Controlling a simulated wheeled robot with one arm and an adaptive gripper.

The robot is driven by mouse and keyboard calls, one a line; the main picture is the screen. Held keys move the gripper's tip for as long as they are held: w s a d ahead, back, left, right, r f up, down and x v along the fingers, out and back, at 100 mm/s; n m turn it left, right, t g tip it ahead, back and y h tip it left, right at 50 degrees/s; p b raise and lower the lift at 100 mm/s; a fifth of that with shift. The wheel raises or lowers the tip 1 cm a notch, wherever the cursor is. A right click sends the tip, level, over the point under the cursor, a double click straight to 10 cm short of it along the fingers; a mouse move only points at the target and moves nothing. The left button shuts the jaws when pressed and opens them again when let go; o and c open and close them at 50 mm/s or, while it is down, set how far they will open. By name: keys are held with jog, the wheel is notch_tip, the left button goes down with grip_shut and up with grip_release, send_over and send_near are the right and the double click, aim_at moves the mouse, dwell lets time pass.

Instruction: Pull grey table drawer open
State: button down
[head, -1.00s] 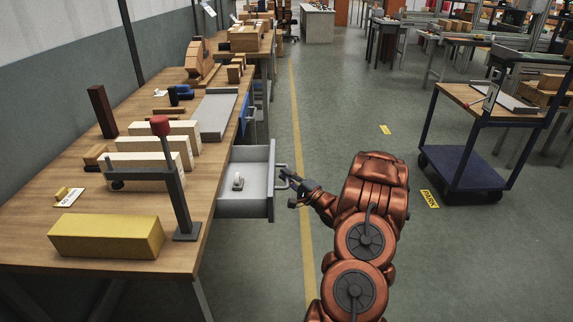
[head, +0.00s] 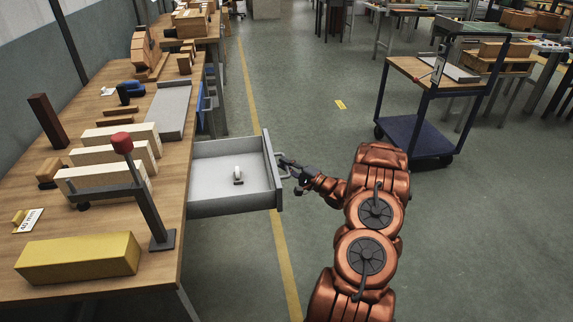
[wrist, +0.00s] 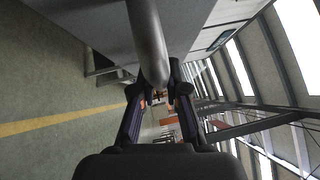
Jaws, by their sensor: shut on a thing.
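The grey table drawer (head: 232,178) stands well out from the side of the wooden workbench (head: 165,200). The exact finger contact is partly hidden by the handle.
On the bench are a yellow block (head: 80,258), several pale blocks and a red-topped clamp (head: 150,195). A blue cart (head: 420,135) stands to the right. The floor (head: 480,240) right of my arm is clear, with a yellow line (head: 262,110) under the drawer.

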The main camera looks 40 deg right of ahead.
jog(key=c, duration=1.2)
grip_release()
jog(key=v, duration=1.2)
jog(key=shift+d, duration=0.1)
